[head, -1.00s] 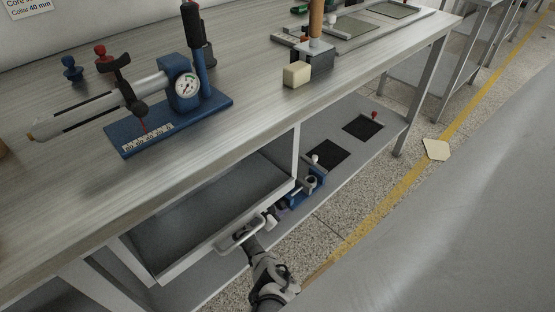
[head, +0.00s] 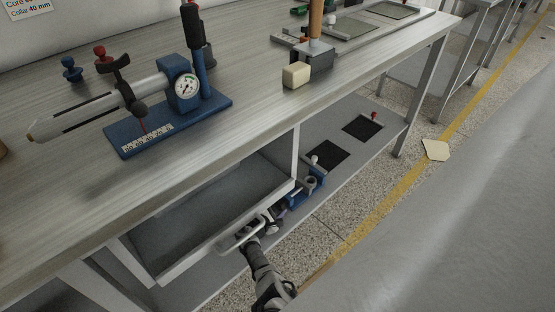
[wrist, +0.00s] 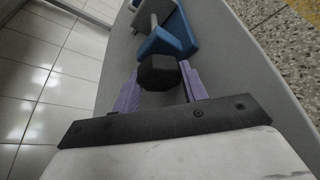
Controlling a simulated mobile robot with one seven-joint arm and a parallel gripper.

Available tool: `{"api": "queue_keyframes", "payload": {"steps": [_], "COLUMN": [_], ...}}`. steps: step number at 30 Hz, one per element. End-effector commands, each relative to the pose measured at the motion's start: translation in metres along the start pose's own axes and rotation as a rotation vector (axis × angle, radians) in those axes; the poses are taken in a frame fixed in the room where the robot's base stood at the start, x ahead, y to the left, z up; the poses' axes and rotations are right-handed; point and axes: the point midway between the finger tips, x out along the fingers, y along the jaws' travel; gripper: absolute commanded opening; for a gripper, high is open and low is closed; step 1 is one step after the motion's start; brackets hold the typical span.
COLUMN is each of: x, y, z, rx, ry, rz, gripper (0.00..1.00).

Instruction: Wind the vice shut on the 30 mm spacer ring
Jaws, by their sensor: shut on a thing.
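The blue vice (head: 301,195) sits on the lower shelf beside the open drawer; its blue body also shows in the wrist view (wrist: 171,38). A small grey ring (head: 311,183) shows at the vice, but I cannot tell whether the jaws touch it. My gripper (head: 274,217) is low in front of the vice, partly hidden beside the drawer handle. In the wrist view its purple fingers (wrist: 160,88) are shut on a black knob (wrist: 158,72) at the vice's near end. A grey bar shows beyond the blue body.
The open drawer (head: 158,272) and its handle (head: 240,235) are close beside my arm. The lower shelf (head: 340,185) carries black mats (head: 327,153) and a white knob (head: 314,159). The bench top above holds a blue gauge stand (head: 168,127) and a cream block (head: 296,75).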

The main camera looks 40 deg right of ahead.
Motion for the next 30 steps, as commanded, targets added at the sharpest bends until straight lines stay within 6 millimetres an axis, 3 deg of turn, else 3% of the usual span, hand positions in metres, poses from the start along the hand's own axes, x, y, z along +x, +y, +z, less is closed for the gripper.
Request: {"api": "queue_keyframes", "payload": {"steps": [5, 6, 10, 23, 30], "x": [-0.0002, -0.0002, -0.0001, 0.0001, 0.0003], "y": [-0.0014, -0.0014, -0.0013, -0.0023, -0.0001], "z": [0.0, 0.0, 0.0, 0.0002, -0.0002], "rx": [-0.001, -0.001, -0.001, -0.03, -0.218], "ry": [-0.001, -0.001, -0.001, 0.0, -0.001], "rz": [-0.003, -0.003, -0.003, -0.018, -0.092], "gripper": [0.2, 0.48, 0.64, 0.64, 0.64]}}
